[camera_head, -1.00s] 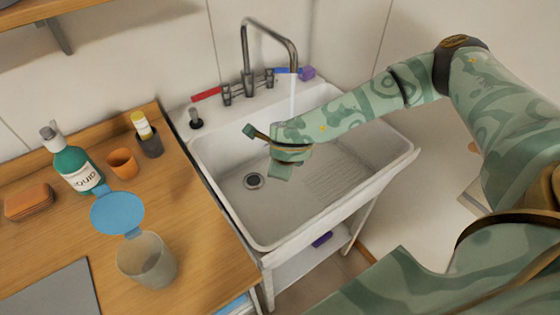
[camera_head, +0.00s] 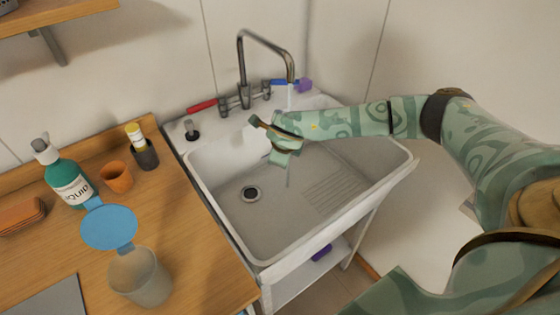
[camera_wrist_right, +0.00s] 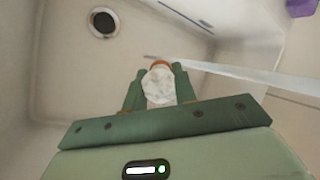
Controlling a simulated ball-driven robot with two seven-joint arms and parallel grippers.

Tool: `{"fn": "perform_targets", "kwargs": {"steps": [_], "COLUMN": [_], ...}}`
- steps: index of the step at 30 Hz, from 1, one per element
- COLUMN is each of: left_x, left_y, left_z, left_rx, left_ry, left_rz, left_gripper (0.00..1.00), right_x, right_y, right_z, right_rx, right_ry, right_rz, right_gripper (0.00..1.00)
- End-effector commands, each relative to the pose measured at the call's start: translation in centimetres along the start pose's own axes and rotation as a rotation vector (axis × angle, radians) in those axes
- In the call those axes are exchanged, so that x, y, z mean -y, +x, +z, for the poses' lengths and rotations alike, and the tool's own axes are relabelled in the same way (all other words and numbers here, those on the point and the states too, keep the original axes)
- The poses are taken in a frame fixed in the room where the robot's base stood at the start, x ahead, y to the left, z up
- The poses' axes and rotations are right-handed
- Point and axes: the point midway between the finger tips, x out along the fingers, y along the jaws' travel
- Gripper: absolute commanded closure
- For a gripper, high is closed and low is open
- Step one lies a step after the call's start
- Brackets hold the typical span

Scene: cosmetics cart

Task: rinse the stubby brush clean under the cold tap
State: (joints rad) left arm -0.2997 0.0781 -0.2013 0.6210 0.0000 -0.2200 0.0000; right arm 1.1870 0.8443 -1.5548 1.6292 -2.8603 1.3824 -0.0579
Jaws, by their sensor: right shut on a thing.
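My right gripper (camera_head: 285,158) is over the white sink basin (camera_head: 225,185), below the tap spout (camera_head: 291,72). In the right wrist view the gripper (camera_wrist_right: 160,85) is shut on the stubby brush (camera_wrist_right: 159,86), which shows a pale marbled handle and a copper-coloured ring at its far end. The bristles are mostly hidden. Water (camera_head: 290,97) falls from the spout behind my wrist, and a thin stream shows below the gripper. In the wrist view the stream (camera_wrist_right: 245,75) reaches close to the brush's far end. The cold tap handle (camera_head: 284,82) is blue. My left gripper is out of view.
A red tap handle (camera_head: 202,105) and a purple block (camera_head: 305,85) are on the sink's back ledge. The wooden counter (camera_head: 205,250) at left holds a soap bottle (camera_head: 66,180), an orange cup (camera_head: 116,177), a dark holder (camera_head: 146,155) and a cloudy jar (camera_head: 140,278) beside a blue disc.

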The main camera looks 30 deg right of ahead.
Motion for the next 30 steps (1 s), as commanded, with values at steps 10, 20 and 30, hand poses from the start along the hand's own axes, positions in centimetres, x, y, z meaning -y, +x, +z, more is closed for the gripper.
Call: {"fn": "perform_targets", "kwargs": {"steps": [10,20,30], "left_x": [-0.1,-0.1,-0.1], "left_y": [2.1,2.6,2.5], "left_z": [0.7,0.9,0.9], "left_rx": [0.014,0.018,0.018], "left_ry": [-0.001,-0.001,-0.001], "left_rz": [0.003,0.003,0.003], "left_gripper": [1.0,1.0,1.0], "right_x": [2.7,3.8,3.8], "right_y": [2.8,3.4,3.4], "right_z": [0.2,0.3,0.4], "right_rx": [-0.003,-0.001,-0.001], "right_ry": [0.002,0.0,0.0], "right_rz": [0.002,0.001,0.001], "right_gripper": [0.95,0.95,0.95]}}
